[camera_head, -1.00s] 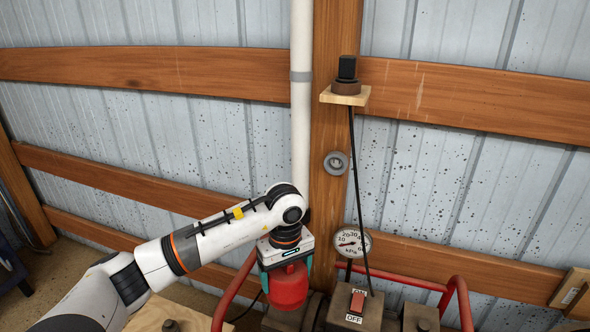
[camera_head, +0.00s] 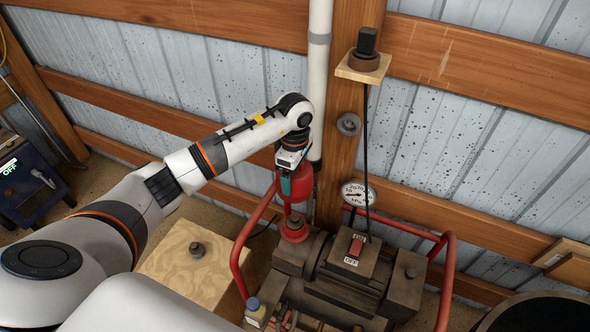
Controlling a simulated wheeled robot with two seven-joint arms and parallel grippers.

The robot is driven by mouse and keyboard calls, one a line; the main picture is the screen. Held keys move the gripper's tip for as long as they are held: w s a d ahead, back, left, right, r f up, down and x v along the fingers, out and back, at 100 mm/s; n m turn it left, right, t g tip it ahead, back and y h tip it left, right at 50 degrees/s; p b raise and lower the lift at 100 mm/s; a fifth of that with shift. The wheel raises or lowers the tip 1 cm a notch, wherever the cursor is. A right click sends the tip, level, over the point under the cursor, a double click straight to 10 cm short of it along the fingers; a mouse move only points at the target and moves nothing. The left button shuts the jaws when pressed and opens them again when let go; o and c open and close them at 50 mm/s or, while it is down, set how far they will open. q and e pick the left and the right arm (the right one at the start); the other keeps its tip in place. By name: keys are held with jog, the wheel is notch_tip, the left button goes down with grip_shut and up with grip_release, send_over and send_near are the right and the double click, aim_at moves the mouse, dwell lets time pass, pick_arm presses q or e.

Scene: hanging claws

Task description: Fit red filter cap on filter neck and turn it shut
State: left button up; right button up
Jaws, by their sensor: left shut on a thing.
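My left gripper (camera_head: 297,183) points down and is shut on the red filter cap (camera_head: 302,182), a red rounded cylinder. The cap is directly above a red round fitting (camera_head: 294,230) on the dark machine, which looks like the filter neck. A narrower red part shows between the cap and this fitting. I cannot tell whether the cap is seated or only held over it. The gripper hides part of the cap. My right gripper is not in view.
The machine (camera_head: 340,290) has a red tube frame (camera_head: 449,270), an ON/OFF switch (camera_head: 355,248) and a gauge (camera_head: 357,193). A wooden block (camera_head: 190,262) stands left of it. A white pipe (camera_head: 318,90) and a wooden post (camera_head: 345,150) rise close behind the gripper.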

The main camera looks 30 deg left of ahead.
pick_arm(q)
jog(key=b, duration=1)
send_over(294, 217)
notch_tip(294, 217, down, 12)
jog(key=shift+w+d+r, duration=0.1)
jog(key=shift+w, duration=0.05)
jog(key=shift+b, duration=0.4)
dwell(0.7)
jog(key=shift+f, duration=0.2)
jog(key=shift+f+b, duration=3.8)
jog(key=shift+f, duration=0.6)
jog(key=o, duration=0.9)
jog(key=shift+c, duration=0.2)
